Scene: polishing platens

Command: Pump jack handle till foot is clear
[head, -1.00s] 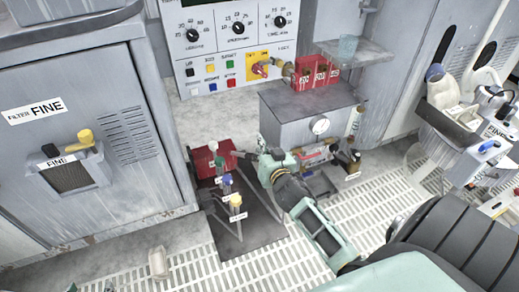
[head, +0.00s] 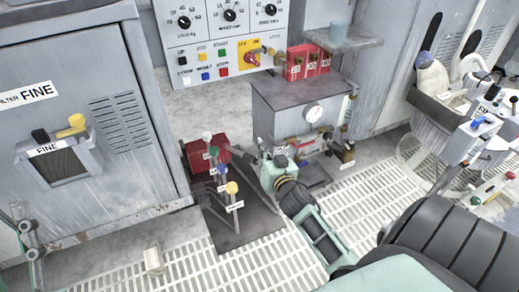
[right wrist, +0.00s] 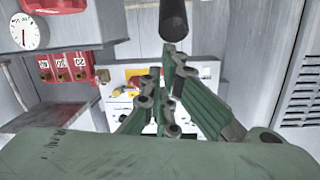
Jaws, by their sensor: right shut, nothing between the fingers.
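A red jack body (head: 201,154) sits on a dark floor plate (head: 243,222), left of centre in the head view. A dark bar, apparently its handle (head: 240,156), reaches right from it towards my right gripper (head: 262,160). In the right wrist view a black round handle (right wrist: 173,18) stands just beyond the fingertips of my right gripper (right wrist: 170,50). The fingers are shut and empty; whether they touch the handle is unclear. My left gripper (head: 28,235) shows partly at the left edge, its jaw state unclear. I cannot make out the foot.
Levers with coloured knobs, one yellow (head: 232,188), stand on the plate beside the jack. A small pale block (head: 153,258) lies on the grating (head: 225,270).

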